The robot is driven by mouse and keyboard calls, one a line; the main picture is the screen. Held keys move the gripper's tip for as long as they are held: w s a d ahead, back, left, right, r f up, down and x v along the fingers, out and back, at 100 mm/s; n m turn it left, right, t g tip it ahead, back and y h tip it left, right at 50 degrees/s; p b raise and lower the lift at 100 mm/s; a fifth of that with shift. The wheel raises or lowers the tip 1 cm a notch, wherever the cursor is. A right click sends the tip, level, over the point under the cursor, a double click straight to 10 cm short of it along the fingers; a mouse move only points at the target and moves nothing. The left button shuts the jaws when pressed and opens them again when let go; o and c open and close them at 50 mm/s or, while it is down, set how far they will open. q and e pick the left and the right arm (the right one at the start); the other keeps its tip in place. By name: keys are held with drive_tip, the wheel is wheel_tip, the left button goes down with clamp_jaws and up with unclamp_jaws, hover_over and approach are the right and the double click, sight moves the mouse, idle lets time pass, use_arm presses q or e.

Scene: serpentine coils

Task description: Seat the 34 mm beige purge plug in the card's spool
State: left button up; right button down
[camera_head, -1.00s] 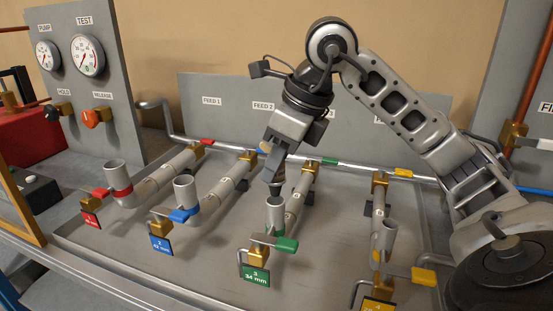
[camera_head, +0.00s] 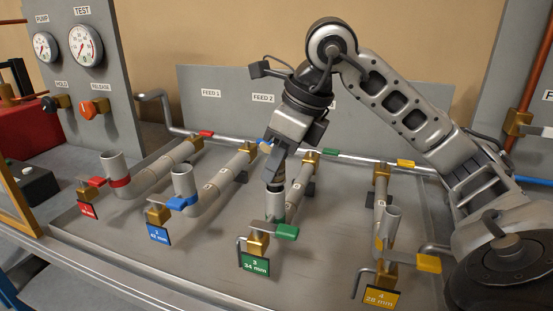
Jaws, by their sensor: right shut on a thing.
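The green card (camera_head: 254,264) reads "3, 34 mm" and hangs at the front of the third line. That line's spool (camera_head: 275,203) is a grey upright open pipe end behind a brass valve with a green handle (camera_head: 287,232). My right gripper (camera_head: 274,184) points down at the spool's mouth, shut on the purge plug. The plug is hidden between the fingertips and the mouth, so I cannot tell how deep it sits. My left gripper is not in view.
Bare tray floor (camera_head: 325,250) lies between lines three and four.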

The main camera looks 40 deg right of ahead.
drive_tip(key=shift+f, duration=0.1)
drive_tip(key=shift+f+b, duration=0.6)
drive_tip(key=shift+b, duration=0.05)
drive_tip(key=c, duration=1)
unclamp_jaws()
drive_tip(key=shift+c, duration=0.2)
